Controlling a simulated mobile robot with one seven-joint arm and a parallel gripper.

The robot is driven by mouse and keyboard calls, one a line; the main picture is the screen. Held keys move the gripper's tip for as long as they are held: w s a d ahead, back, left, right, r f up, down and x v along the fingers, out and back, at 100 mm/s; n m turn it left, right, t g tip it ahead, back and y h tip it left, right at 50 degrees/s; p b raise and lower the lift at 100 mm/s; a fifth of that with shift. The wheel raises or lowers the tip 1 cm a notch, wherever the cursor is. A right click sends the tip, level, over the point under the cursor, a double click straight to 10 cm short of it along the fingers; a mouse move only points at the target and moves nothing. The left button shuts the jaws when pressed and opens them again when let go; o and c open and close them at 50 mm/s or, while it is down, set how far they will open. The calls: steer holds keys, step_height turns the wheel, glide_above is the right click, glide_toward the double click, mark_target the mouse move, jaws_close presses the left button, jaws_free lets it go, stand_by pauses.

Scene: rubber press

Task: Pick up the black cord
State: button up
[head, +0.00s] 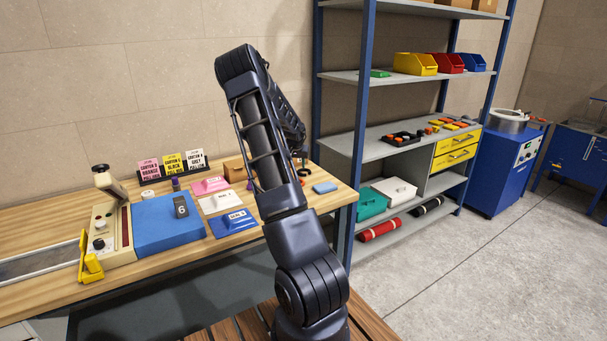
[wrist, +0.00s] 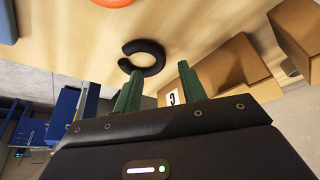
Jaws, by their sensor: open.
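The black cord (wrist: 158,55) lies on the wooden table in the wrist view as a thick, curled C shape with its gap to the left. My gripper (wrist: 160,70) is open, with two green fingers pointing toward the cord. I cannot tell how high the fingers are above the table.
A brown cardboard box (wrist: 230,62) stands close beside the right finger, with another box (wrist: 295,35) further right. An orange object (wrist: 112,2) is at the top edge. In the head view, a blue block (head: 160,226) and colored cards share the table; a shelf (head: 400,150) stands right.

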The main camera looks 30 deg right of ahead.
steer(key=shift+x, duration=1.9)
steer(key=shift+s, duration=0.1)
jaws_close()
